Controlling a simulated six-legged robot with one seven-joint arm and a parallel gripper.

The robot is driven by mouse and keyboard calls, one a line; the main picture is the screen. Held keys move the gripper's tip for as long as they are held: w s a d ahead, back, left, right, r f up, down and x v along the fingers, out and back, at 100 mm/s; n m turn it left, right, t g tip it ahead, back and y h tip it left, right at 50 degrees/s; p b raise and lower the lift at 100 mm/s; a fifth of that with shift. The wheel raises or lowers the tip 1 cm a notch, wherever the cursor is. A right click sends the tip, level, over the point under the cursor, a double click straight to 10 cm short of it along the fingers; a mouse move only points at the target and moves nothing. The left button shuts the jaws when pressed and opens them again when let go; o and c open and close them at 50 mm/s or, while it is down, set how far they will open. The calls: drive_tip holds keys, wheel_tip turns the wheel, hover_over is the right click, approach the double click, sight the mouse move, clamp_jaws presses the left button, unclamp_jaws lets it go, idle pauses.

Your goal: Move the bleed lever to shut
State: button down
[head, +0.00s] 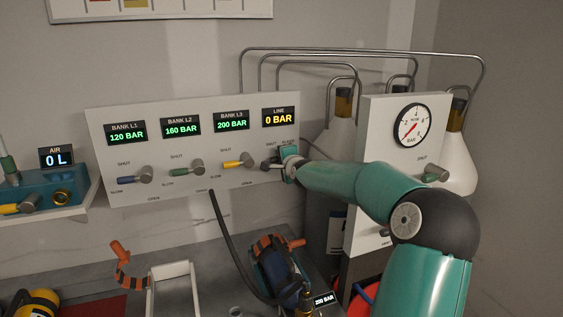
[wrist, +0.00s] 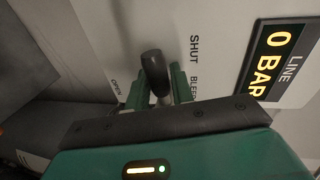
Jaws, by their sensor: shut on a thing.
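The bleed lever has a black handle (wrist: 155,72) at the right end of the white bank panel (head: 190,187). In the wrist view its knob stands between my green fingers. My gripper (wrist: 158,90) is shut on it; in the head view my gripper (head: 284,165) is at the panel below the LINE display (head: 281,117), which reads 0 BAR. In the wrist view the knob lies between the printed words SHUT (wrist: 195,47) and OPEN (wrist: 117,88), and the word BLEED is partly covered. The lever's pivot is hidden by my gripper.
A gauge panel (head: 391,150) with a green lever (head: 432,174) stands right, near white flasks. A black hose (head: 226,235) rises in front of the panel.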

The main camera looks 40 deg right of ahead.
drive_tip(key=shift+r+m, duration=0.15)
drive_tip(key=shift+m, duration=0.25)
drive_tip(key=shift+r, duration=0.1)
drive_tip(key=c, duration=1.3)
unclamp_jaws()
drive_tip(key=shift+o, duration=0.2)
drive_tip(key=v, duration=1.3)
drive_tip(key=shift+s, duration=0.4)
drive_tip(key=shift+r, duration=0.15)
